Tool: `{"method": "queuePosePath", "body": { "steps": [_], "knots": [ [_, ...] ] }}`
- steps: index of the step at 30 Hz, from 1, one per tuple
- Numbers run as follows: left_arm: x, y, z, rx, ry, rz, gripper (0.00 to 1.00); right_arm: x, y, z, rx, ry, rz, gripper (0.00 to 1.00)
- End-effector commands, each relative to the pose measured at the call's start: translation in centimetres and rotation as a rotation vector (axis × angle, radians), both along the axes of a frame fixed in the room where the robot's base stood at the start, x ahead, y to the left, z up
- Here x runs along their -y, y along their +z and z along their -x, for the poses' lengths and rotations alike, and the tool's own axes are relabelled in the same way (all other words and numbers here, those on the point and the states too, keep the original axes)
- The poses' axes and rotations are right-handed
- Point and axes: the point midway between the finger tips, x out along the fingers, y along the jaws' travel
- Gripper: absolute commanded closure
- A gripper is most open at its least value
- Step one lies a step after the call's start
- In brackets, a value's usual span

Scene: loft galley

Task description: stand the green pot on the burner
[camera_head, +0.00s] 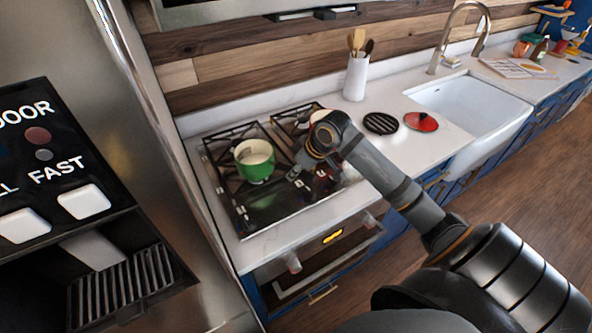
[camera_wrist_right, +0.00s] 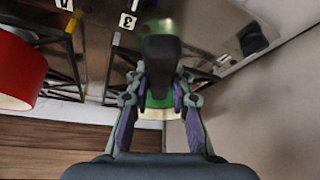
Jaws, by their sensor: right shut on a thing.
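The green pot (camera_head: 256,171), cream inside, is upright over the left part of the black-grated cooktop (camera_head: 262,214). My right gripper (camera_head: 298,172) reaches in from the right and is shut on the pot's dark handle. In the right wrist view the fingers (camera_wrist_right: 158,105) close around the black handle (camera_wrist_right: 160,55), and a strip of the green pot (camera_wrist_right: 160,98) shows behind it. I cannot tell whether the pot's base touches the grate. My left gripper is not in view.
A red pot (camera_wrist_right: 18,68) is near the gripper in the wrist view. A steel appliance is close on the left.

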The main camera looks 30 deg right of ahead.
Motion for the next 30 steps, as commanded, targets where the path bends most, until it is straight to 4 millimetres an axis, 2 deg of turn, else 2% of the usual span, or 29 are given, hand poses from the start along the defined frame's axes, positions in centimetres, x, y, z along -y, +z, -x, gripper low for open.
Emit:
{"method": "queuePosePath", "body": {
  "steps": [8,9,14,24,30],
  "knots": [
    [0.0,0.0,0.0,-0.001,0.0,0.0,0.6,0.0,-0.1,0.0,0.002,0.001,0.0,1.0],
    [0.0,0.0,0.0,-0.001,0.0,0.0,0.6,0.0,-0.1,0.0,0.002,0.001,0.0,0.75],
    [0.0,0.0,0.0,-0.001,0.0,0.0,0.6,0.0,-0.1,0.0,0.001,0.001,0.0,0.53],
    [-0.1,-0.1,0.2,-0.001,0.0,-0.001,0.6,0.1,0.0,0.1,-0.001,0.0,0.002,0.52],
    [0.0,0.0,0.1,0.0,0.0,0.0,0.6,0.6,2.4,1.2,0.0,0.002,0.009,0.52]
  ]
}}
